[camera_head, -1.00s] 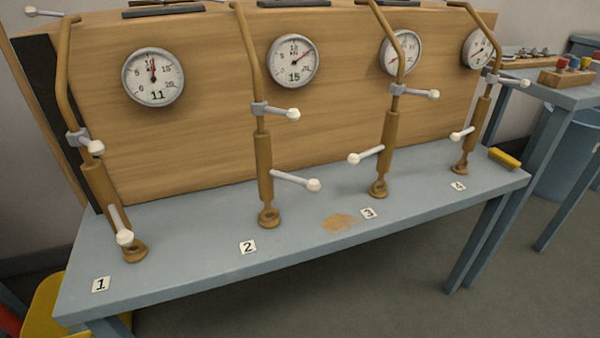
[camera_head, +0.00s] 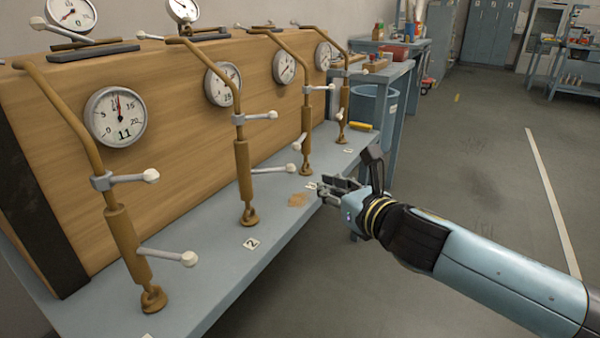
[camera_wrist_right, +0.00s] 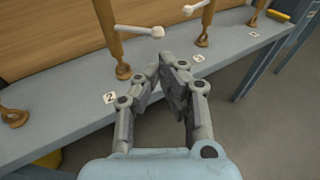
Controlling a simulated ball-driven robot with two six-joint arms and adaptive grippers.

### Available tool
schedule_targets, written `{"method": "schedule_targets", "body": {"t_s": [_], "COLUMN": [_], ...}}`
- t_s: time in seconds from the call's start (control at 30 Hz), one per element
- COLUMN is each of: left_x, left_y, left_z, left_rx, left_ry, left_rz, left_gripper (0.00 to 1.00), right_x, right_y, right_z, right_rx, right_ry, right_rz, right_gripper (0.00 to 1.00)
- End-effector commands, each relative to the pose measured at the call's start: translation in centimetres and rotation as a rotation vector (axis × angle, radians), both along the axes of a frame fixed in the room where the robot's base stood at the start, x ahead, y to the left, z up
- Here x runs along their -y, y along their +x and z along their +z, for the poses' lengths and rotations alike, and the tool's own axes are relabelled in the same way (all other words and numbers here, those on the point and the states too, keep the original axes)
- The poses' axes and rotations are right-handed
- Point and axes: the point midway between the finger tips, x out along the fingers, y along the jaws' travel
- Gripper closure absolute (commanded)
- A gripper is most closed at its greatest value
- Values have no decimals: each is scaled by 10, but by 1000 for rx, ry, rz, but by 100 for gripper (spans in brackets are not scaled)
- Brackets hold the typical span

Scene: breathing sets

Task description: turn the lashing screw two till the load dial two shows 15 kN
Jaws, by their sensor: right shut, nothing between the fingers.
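Lashing screw two (camera_head: 243,170) is a brown upright turnbuckle behind the label 2 (camera_head: 250,244). Its lower white-knobbed handle (camera_head: 272,170) points right, with a grey clamp and a second handle above. It also shows in the right wrist view (camera_wrist_right: 110,32). Load dial two (camera_head: 217,90) is a round white gauge on the wooden panel, partly covered by the screw's bent rod; its reading is too small to tell. My right gripper (camera_head: 322,186) is shut and empty, right of screw two and apart from it, around the bench's front edge. My left gripper is not in view.
Lashing screw three (camera_head: 306,140) and a fourth stand farther along the bench (camera_head: 200,285). A yellow block (camera_head: 361,127) lies at its far end. Open floor lies right.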

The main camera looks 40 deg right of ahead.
Motion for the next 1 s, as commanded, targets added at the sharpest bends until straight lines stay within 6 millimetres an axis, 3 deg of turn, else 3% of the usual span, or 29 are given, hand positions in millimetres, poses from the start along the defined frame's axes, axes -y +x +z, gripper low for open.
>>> {"method": "schedule_targets", "body": {"t_s": [0.3, 0.5, 0.7, 1.0], "left_x": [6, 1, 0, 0], "left_y": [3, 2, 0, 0], "left_z": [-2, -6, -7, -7], "left_rx": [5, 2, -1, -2], "left_ry": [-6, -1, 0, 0], "left_rz": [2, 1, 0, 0], "left_gripper": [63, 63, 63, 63], "right_x": [9, 12, 14, 14], "right_y": [68, 97, 108, 108], "right_z": [-13, -20, -22, -22], "right_rx": [2, 1, 0, 0], "right_ry": [6, 5, 6, 5], "right_rz": [-2, -1, -1, -1], "right_gripper": [100, 100, 100, 100]}}
